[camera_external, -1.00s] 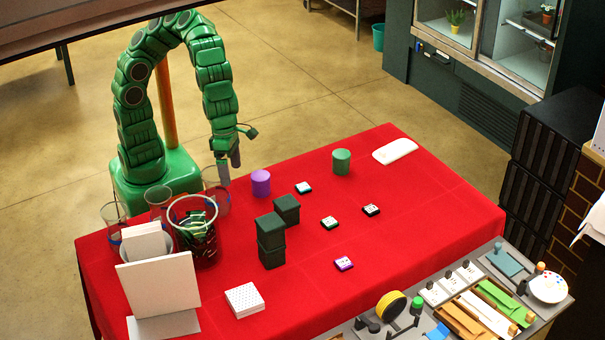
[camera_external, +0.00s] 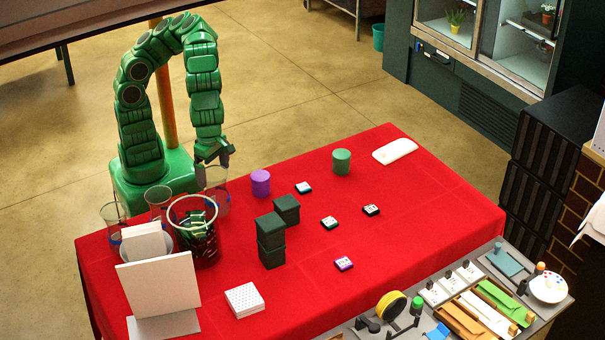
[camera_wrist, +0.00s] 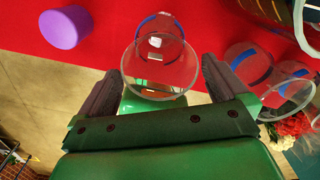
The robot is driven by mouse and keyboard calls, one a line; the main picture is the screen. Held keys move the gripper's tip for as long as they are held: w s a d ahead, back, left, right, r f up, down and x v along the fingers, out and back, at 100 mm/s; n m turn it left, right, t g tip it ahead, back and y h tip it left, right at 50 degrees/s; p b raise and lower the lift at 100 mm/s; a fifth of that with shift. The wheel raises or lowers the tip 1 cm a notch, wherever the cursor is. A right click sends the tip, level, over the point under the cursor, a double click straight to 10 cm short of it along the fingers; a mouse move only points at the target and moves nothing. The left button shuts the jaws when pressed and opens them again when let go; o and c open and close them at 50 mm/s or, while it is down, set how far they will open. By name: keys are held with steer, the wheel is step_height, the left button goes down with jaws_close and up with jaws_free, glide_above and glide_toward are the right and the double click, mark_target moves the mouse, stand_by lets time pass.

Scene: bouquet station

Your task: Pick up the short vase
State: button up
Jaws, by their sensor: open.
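Several clear glass vases stand at the left end of the red table. One glass vase (camera_external: 217,197) stands under my gripper (camera_external: 213,168) in the external view. In the wrist view, the round rim of this clear vase (camera_wrist: 160,92) lies between the two fingers of my gripper (camera_wrist: 160,68). The fingers are apart, one on each side, and contact is not visible. Other glass vases (camera_external: 158,202) (camera_external: 113,216) stand to its left; two vases with blue bands also show at the right of the wrist view (camera_wrist: 250,64). I cannot tell from size which is the short one.
A dark-looking glass container (camera_external: 205,250) with green pieces stands close in front. A purple cylinder (camera_external: 260,183) stands to the right. Dark green blocks (camera_external: 271,245), a white panel (camera_external: 160,285) and a red flower bunch (camera_wrist: 290,125) are nearby.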

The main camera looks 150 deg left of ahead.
mark_target(217, 194)
steer(key=shift+w+f, duration=0.15)
steer(key=shift+f, duration=2.35)
jaws_close()
steer(key=shift+r, duration=0.15)
